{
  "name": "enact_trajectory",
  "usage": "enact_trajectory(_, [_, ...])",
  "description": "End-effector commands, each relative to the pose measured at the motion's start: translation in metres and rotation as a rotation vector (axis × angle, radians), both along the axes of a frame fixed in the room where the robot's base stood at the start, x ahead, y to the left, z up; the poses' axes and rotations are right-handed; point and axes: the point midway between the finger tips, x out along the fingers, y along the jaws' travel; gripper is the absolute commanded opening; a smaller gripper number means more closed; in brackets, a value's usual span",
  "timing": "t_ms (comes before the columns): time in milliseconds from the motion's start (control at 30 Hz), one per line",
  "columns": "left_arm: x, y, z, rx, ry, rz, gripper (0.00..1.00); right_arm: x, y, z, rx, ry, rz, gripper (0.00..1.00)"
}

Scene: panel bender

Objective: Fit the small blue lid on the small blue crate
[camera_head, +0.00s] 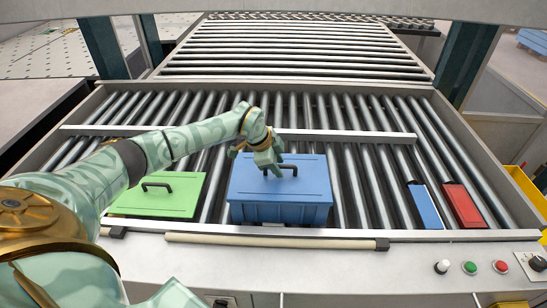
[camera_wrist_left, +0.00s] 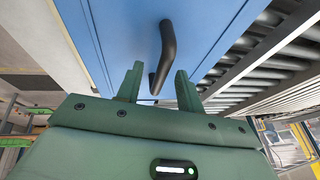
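The small blue lid (camera_head: 300,187) lies on top of the small blue crate (camera_head: 280,214), lined up with its rim. I cannot tell if it is fully seated. The lid has a black handle (camera_wrist_left: 167,50). My left gripper (camera_head: 270,167) is over the lid at this handle. In the left wrist view its two fingers (camera_wrist_left: 158,88) are apart, with the near end of the handle between them and a gap to each side. The blue lid fills the top middle of that view (camera_wrist_left: 120,35). My right gripper is not in view.
A green lid (camera_head: 160,199) with a black handle is left of the crate. A blue block (camera_head: 424,206) and a red block (camera_head: 463,205) are at the right on the rollers. A pale bar (camera_head: 270,240) runs along the front edge. Rollers between crate and blocks are clear.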

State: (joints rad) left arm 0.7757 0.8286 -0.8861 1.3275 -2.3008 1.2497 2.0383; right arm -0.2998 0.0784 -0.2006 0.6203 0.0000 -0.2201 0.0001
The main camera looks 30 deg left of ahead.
Motion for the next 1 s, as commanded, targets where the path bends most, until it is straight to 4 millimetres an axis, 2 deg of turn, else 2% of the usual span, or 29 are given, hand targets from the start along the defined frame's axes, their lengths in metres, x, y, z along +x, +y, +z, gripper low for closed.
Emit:
enact_trajectory(167, [-0.008, 0.007, 0.023, 0.002, -0.004, 0.001, 0.37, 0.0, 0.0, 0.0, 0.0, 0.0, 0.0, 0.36])
enact_trajectory(500, [-0.04, 0.028, 0.104, 0.003, -0.004, 0.002, 0.37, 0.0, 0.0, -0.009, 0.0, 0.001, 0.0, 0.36])
enact_trajectory(600, [-0.047, 0.033, 0.123, 0.003, -0.002, 0.0, 0.37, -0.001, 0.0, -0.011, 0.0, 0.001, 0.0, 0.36])
enact_trajectory(800, [-0.055, 0.037, 0.143, 0.0, 0.0, 0.0, 0.37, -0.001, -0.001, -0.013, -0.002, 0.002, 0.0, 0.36])
enact_trajectory(1000, [-0.056, 0.038, 0.146, 0.0, 0.001, 0.0, 0.37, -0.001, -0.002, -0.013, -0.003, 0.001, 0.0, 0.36])
